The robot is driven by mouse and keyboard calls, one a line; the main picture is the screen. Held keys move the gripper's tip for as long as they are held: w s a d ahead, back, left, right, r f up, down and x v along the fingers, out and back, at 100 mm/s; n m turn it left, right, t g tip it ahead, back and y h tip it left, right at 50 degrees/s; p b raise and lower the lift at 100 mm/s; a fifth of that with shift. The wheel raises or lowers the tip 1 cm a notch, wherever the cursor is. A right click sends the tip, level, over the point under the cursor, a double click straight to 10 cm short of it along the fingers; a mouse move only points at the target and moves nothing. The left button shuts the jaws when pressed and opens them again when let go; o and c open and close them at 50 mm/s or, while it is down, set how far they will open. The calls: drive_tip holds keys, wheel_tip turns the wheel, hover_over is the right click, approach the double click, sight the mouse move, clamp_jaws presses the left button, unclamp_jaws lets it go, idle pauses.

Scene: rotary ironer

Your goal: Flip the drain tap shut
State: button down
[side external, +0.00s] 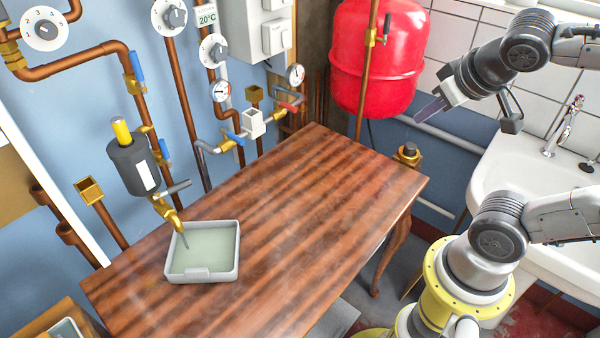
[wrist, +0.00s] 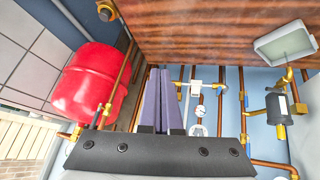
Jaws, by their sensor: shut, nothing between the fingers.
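The drain tap (side external: 169,211) is a brass tap below a dark grey canister (side external: 128,166), with a grey lever (side external: 179,187) pointing out to the right and slightly up. A thin grey streak runs from its spout into a light grey tray (side external: 240,250) holding pale greenish liquid. In the wrist view the tap (wrist: 288,77) is at the right, beside the tray (wrist: 263,47); its lever is too small to read there. My gripper (side external: 432,109) is shut and empty, high at the right near the red tank, far from the tap. Its purple-grey fingers (wrist: 160,70) show in the wrist view.
A wooden table (side external: 290,220) bears the tray; its top is otherwise clear. A red tank (side external: 375,55) and a vertical copper pipe stand between my gripper and the tap side. Copper pipes, blue-lever valves (side external: 137,66) and dials line the wall. A white sink (side external: 500,170) is at right.

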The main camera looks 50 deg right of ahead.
drive_tip(key=s+a+f+n+y, duration=0.2)
drive_tip(key=a+n+y, duration=0.1)
drive_tip(key=a, duration=0.3)
drive_tip(key=shift+s+a+f+g+y, duration=0.3)
drive_tip(key=shift+s+a+f+y, duration=0.05)
drive_tip(key=shift+s+y, duration=0.05)
drive_tip(key=shift+n, duration=0.3)
